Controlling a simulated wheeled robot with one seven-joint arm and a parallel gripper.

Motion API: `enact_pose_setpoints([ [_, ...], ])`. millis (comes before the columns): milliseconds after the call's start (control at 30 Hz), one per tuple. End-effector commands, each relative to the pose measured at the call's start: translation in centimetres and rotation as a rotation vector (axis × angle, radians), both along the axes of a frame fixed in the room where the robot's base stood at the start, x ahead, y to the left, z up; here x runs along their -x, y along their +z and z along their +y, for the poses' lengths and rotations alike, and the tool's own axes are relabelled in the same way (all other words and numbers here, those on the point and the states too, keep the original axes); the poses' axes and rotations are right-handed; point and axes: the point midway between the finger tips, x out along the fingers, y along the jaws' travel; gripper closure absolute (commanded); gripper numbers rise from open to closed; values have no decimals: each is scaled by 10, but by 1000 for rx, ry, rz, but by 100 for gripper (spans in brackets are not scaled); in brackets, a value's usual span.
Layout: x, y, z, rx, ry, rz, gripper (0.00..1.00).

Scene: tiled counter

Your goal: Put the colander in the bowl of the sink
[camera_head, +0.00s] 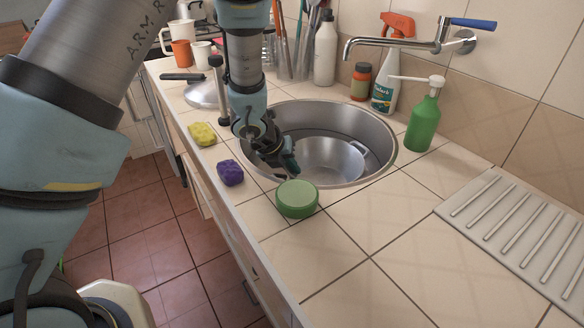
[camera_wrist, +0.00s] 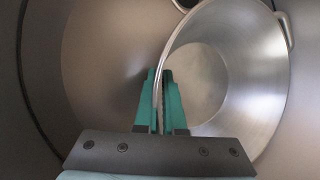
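The colander (camera_head: 330,163) is a shiny metal bowl with small side handles, seen inside the round sink basin (camera_head: 381,143). In the wrist view the colander (camera_wrist: 240,85) fills the right half, and its rim runs down between my fingers. My gripper (camera_head: 290,165) reaches down into the left side of the sink at the colander's near-left rim. In the wrist view the teal fingers of my gripper (camera_wrist: 162,100) are close together, shut on the rim, one finger inside and one outside. The colander's underside is hidden, so I cannot tell whether it touches the sink floor.
A green round container (camera_head: 297,199), a purple sponge (camera_head: 230,173) and a yellow sponge (camera_head: 202,134) lie by the near edge. The faucet (camera_head: 400,43) reaches over the back. A green soap bottle (camera_head: 423,122) stands right of the sink.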

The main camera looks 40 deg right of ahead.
Motion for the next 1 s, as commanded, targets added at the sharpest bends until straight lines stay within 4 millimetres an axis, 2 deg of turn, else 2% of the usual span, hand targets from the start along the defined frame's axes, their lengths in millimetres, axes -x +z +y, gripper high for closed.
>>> enact_pose_setpoints([
  [33,0,0,0,0,0,0,86],
  [200,0,0,0,0,0,0,67],
  [567,0,5,2,2,2,1,67],
  [767,2,30,17,4,2,-1,67],
  [1000,5,73,42,4,1,-1,67],
])
